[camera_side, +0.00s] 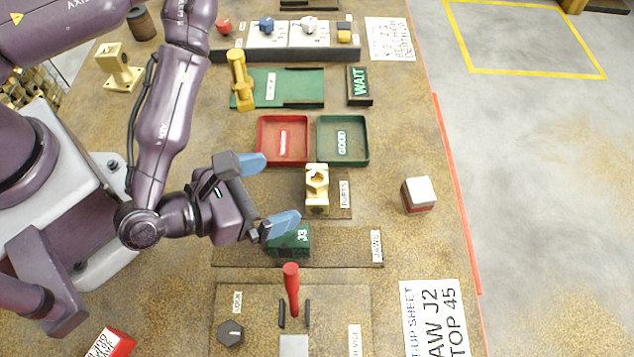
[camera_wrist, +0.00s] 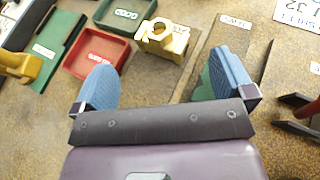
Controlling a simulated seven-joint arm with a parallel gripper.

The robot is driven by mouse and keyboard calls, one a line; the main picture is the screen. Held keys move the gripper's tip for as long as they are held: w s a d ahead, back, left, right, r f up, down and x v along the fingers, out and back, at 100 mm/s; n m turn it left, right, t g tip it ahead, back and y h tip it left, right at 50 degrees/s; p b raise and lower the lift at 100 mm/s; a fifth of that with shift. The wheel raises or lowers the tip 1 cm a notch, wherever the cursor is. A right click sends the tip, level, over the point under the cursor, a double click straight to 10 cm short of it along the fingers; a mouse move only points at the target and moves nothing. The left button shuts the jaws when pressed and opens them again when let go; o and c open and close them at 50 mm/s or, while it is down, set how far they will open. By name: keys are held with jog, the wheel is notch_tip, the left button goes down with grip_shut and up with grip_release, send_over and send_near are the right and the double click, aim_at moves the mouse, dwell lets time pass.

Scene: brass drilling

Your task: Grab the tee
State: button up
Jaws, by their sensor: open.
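A pale brass fitting, which looks like the tee (camera_side: 317,188), sits on the mat (camera_side: 344,212) labelled PARTS; a round opening shows on it. In the wrist view the tee (camera_wrist: 163,38) is ahead of and between the blue fingertips. My gripper (camera_side: 267,193) is open and empty, to the left of the tee in the side view, with its fingers spread apart. In the wrist view the gripper (camera_wrist: 166,76) shows both blue pads, with a gap between them and the tee. The near finger hangs over the green J3 block.
A green J3 block (camera_side: 288,241) is close to the near finger. A red tray (camera_side: 283,158) and green tray (camera_side: 343,160) lie behind the tee. A red-and-white block (camera_side: 419,195) stands to the right. A red lever (camera_side: 291,285) rises in front.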

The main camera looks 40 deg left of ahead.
aim_at(317, 178)
jog(key=x, duration=0.8)
jog(key=shift+w, duration=0.45)
jog(key=shift+c, duration=0.5)
jog(key=c, duration=0.9)
